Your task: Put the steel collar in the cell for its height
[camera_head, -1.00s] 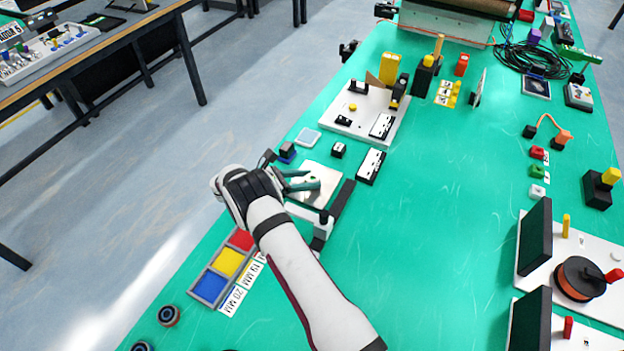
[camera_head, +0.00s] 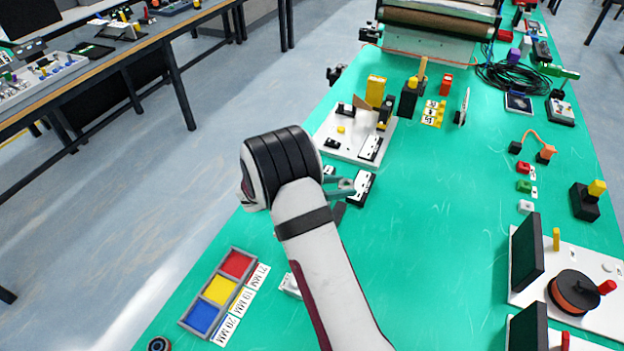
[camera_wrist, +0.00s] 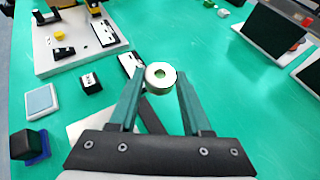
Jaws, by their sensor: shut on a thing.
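In the head view my gripper (camera_head: 345,187) is near a black-and-white block, and the collar is small there. The tray has a red cell (camera_head: 237,264), a yellow cell (camera_head: 219,290) and a blue cell (camera_head: 202,316). Their labels appear to read 21 MM, 19 MM and 20 MM. The cells look empty.
A white board with small parts (camera_head: 350,143) lies beyond my gripper. A black-and-white block (camera_head: 363,188) is beside the fingers. A white plate (camera_wrist: 90,128) is below, partly hidden by my gripper. Black upright panels (camera_head: 525,250) stand at right. The middle of the table is clear.

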